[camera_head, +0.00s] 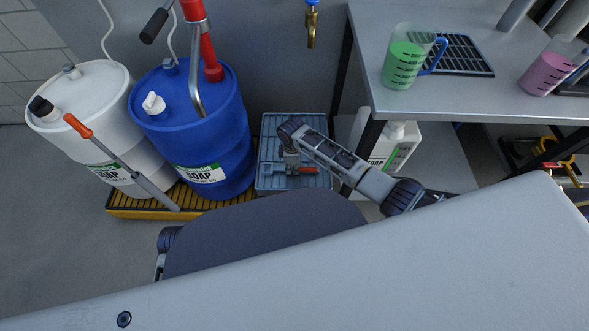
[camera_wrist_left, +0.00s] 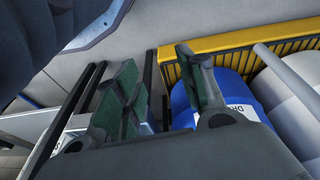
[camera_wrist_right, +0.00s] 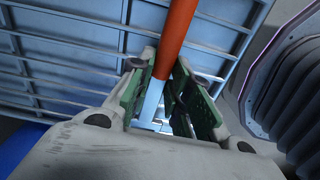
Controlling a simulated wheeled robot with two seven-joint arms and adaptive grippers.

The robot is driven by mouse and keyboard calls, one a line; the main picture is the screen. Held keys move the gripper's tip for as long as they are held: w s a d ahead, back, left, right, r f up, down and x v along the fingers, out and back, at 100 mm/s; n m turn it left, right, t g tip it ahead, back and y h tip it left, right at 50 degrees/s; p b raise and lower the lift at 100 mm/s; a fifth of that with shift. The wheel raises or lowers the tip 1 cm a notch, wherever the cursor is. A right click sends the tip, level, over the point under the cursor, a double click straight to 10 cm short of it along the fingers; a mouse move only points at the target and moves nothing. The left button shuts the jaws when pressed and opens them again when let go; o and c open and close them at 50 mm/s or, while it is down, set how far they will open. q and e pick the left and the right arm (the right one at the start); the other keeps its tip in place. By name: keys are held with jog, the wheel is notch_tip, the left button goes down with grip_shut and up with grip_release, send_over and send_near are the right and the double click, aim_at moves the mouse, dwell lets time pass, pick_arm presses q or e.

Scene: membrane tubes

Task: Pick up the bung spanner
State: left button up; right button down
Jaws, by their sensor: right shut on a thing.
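The bung spanner (camera_head: 307,170), with an orange handle and a silver metal end, is at the grey-blue slatted platform in the head view. My right gripper (camera_head: 291,165) reaches down to it and is shut on it. In the right wrist view the orange handle of the spanner (camera_wrist_right: 175,35) rises between the green-padded fingers of my right gripper (camera_wrist_right: 170,95), its silver part low between them. I cannot tell whether it still touches the platform. My left gripper (camera_wrist_left: 160,95) is open and empty in the left wrist view. My body hides its fingers in the head view.
A blue soap drum (camera_head: 220,145) and a white drum (camera_head: 92,95) stand on a yellow tray (camera_head: 140,213) left of the platform (camera_head: 268,140). A grey, orange-handled tool (camera_head: 140,180) leans there. A bench (camera_head: 450,100) with jugs and a white canister (camera_head: 392,148) are right.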

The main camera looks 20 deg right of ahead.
aim_at(292, 168)
jog(key=shift+r, duration=0.1)
jog(key=shift+r+p, duration=0.35)
jog(key=shift+r, duration=0.4)
notch_tip(292, 168, up, 7)
jog(key=p, duration=0.2)
jog(key=shift+r+p, duration=0.15)
jog(key=shift+p, duration=0.15)
pick_arm(q)
jog(key=shift+g+y, duration=0.3)
jog(key=shift+g, duration=0.1)
jog(key=shift+s+a+f, duration=0.15)
jog(key=shift+a+f, duration=0.05)
jog(key=shift+f, duration=0.7)
jog(key=shift+s+a+f, duration=0.2)
jog(key=shift+f, duration=0.65)
jog(key=shift+s+a+f, duration=0.15)
jog(key=shift+a+f, duration=0.05)
jog(key=shift+f, duration=0.7)
pick_arm(e)
jog(key=shift+r, duration=0.55)
